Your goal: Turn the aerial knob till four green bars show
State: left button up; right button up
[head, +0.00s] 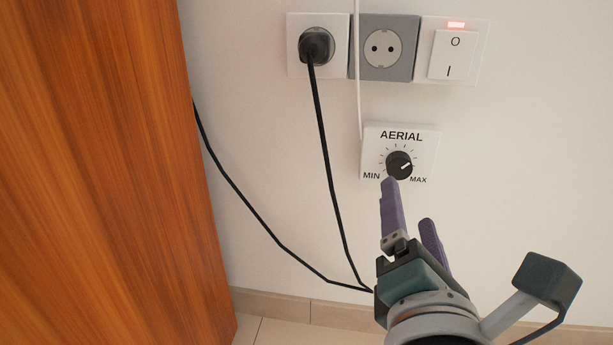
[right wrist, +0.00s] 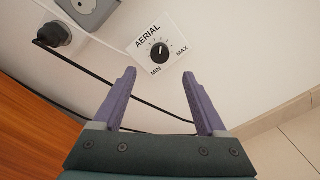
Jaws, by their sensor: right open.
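The aerial knob (head: 399,165) is black and round with a white pointer mark. It sits on a white wall plate (head: 427,147) marked AERIAL, MIN and MAX. In the head view the pointer aims to the right and slightly up. My right gripper (head: 410,200) is open and empty, just below the knob in the head view. In the right wrist view the knob (right wrist: 159,52) lies beyond the two purple fingers (right wrist: 158,92), in line with the gap between them and apart from them. No green bars are in view. My left gripper is not in view.
A black plug (head: 317,46) with a hanging cable, a grey socket (head: 385,48) and a switch (head: 452,55) with a red light are above the plate. A thin white cable (head: 357,80) runs down to the plate. A wooden panel (head: 100,180) stands at left.

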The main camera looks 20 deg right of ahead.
aim_at(400, 169)
jog(key=b+x, duration=0.2)
jog(key=x, duration=0.7)
jog(key=shift+w+d, duration=0.15)
jog(key=shift+w, duration=0.25)
jog(key=shift+c, duration=0.2)
jog(key=c, duration=0.3)
grip_shut()
